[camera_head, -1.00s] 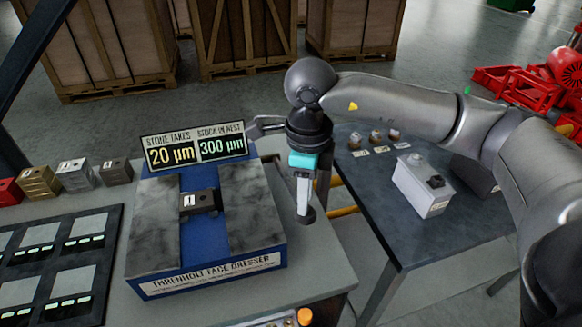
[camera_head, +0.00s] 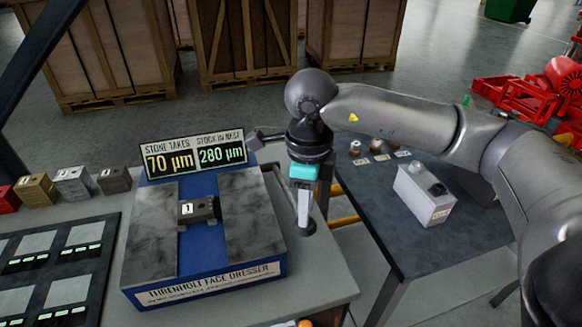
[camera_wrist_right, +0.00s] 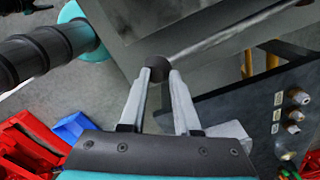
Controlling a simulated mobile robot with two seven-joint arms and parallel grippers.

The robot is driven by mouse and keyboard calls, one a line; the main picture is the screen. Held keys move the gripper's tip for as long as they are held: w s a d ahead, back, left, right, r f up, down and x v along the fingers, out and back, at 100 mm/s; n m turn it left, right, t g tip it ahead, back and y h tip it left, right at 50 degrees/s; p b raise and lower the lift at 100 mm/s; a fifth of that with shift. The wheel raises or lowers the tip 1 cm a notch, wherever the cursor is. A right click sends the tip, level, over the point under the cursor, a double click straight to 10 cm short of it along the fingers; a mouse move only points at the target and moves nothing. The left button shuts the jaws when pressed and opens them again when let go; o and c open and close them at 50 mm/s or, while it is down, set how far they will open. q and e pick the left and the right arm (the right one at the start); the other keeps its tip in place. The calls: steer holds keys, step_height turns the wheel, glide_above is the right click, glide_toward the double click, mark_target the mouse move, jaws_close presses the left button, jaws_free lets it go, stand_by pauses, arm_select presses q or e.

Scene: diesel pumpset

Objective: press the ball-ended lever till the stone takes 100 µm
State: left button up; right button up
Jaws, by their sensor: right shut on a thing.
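The face dresser (camera_head: 207,268) is a blue unit with two mottled grey blocks. A dark block marked 1 (camera_head: 199,209) sits between them. Its display (camera_head: 194,158) reads STONE TAKES 70 µm and STOCK IN NEST 280 µm. My right gripper (camera_head: 305,222) is at the dresser's right side, pointing down. In the right wrist view, its fingertips (camera_wrist_right: 160,74) are shut on the lever's dark ball (camera_wrist_right: 158,68). The lever's thin rod (camera_wrist_right: 222,38) runs from the ball to the upper right there. My left gripper is not in view.
Several small blocks (camera_head: 73,182) stand left of the dresser, behind a dark tray (camera_head: 101,232). A second table (camera_head: 385,215) at the right holds a pale box (camera_head: 424,197) and small knobs. Wooden crates (camera_head: 251,35) stand behind.

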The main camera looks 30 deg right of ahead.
steer(key=w+r+p, duration=0.3)
steer(key=r+p, duration=0.5)
steer(key=r, duration=0.5)
steer(key=shift+d, duration=0.35)
steer(key=shift+r, duration=0.1)
